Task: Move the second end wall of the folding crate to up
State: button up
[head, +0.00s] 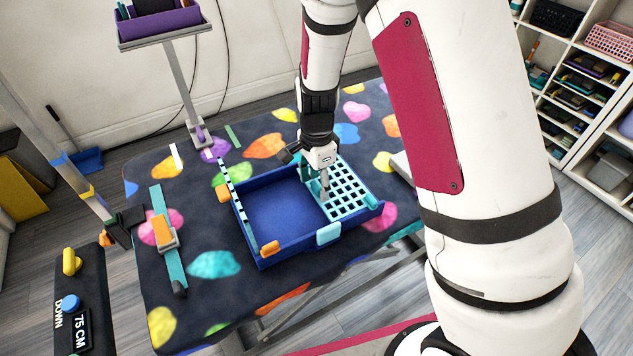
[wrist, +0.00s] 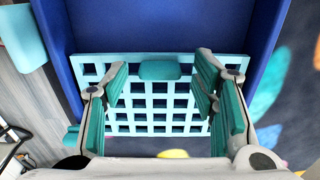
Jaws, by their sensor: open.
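The folding crate (head: 282,207) is blue and stands on the patterned table. Its second end wall (head: 350,190), a light teal lattice, lies folded down over the right part of the crate floor; it also shows in the wrist view (wrist: 157,108). The other end wall (head: 238,205), at the left, stands up and is seen nearly edge-on. My gripper (head: 323,190) is open above the lattice's inner edge. In the wrist view its green-padded fingers (wrist: 161,80) are spread on either side of a teal tab (wrist: 160,70) on that edge. Contact cannot be told.
A teal latch (head: 328,234) sits on the crate's front wall, with an orange one (head: 269,248) at the front left corner. A teal tool with an orange block (head: 162,232) lies left of the crate. A post with a purple tray (head: 160,22) stands behind.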

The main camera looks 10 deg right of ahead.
jog(key=shift+f, duration=0.1)
grip_shut()
dwell(0.3)
